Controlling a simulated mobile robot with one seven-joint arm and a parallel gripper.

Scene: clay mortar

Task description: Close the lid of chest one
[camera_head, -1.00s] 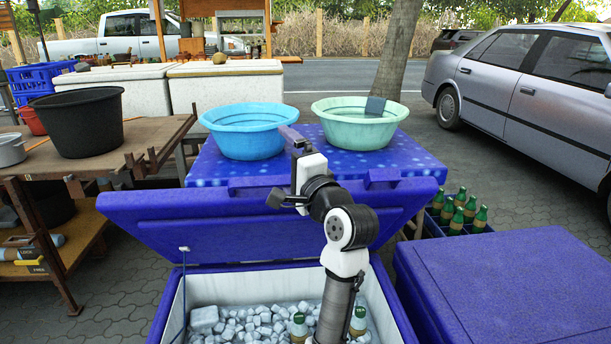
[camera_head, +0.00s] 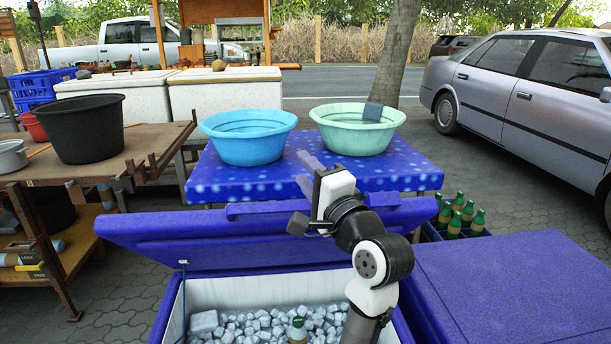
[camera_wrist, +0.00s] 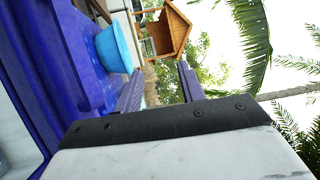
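The open blue chest (camera_head: 178,310) is at the bottom centre of the head view, with a white inside holding ice cubes and a green-capped bottle. The lid also seems to fill the left of the wrist view (camera_wrist: 62,72). My gripper (camera_head: 307,164) is above the lid's upper edge, its fingers pointing away over the blue table. In the wrist view its two fingers (camera_wrist: 160,90) stand apart with nothing between them. I cannot tell whether my gripper touches the lid.
A closed blue chest (camera_head: 510,295) stands at the right. Behind the lid, a blue table (camera_head: 310,182) holds a blue basin (camera_head: 248,140) and a green basin (camera_head: 355,132). A bottle crate (camera_head: 435,234) is beside it. A wooden table (camera_head: 130,150) is left.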

